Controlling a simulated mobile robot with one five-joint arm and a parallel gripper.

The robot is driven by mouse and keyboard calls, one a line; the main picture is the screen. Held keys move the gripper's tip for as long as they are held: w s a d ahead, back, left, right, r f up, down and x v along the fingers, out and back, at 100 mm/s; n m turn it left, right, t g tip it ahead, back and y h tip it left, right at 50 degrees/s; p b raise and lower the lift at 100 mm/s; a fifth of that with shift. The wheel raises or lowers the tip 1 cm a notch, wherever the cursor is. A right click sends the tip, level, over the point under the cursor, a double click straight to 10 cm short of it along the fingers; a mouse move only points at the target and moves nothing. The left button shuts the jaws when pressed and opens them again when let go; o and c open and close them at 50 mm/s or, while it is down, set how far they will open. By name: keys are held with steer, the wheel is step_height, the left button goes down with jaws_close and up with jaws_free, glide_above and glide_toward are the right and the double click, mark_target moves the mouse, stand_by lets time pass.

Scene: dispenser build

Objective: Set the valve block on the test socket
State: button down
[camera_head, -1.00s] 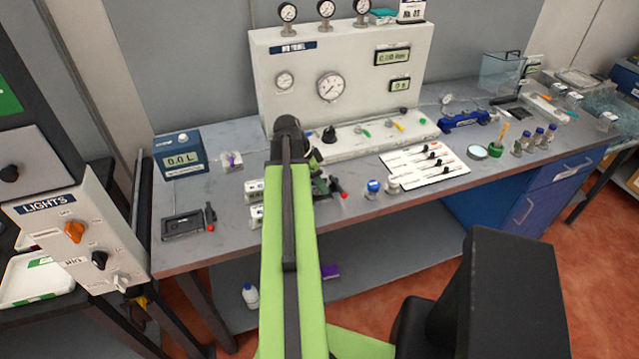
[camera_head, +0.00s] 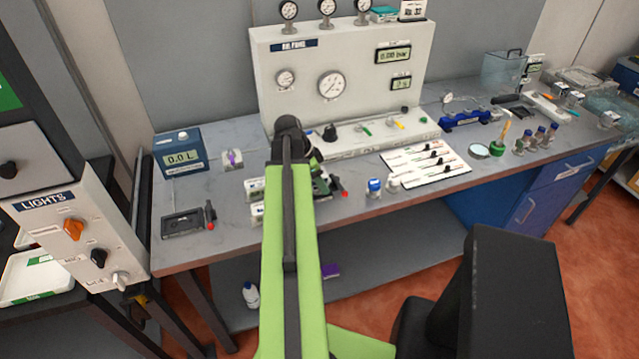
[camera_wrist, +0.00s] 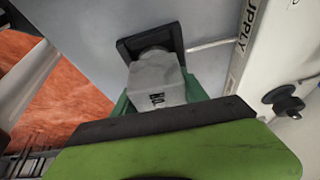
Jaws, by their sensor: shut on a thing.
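The valve block (camera_wrist: 157,82) is a pale grey block with a dark printed label, held between the green fingers of my gripper (camera_wrist: 160,92) in the wrist view. Just beyond it is a black square frame (camera_wrist: 173,38), which looks like the test socket, with a thin pale tube leading right. The block's far end overlaps this frame; I cannot tell whether it is seated or just above. In the head view my green arm hides the block, the socket and most of my gripper.
A white gauge panel (camera_head: 350,75) stands behind my arm, its SUPPLY side close at right in the wrist view. On the bench are a blue meter (camera_head: 180,152), a black tray (camera_head: 182,223), a blue-capped bottle (camera_head: 374,188) and a white board (camera_head: 425,161).

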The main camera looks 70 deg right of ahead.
steer(key=shift+f, duration=0.2)
steer(key=c, duration=0.9)
jaws_free()
steer(key=shift+r, duration=0.1)
steer(key=p+v, duration=1)
steer(key=v, duration=0.1)
steer(key=shift+a, duration=0.1)
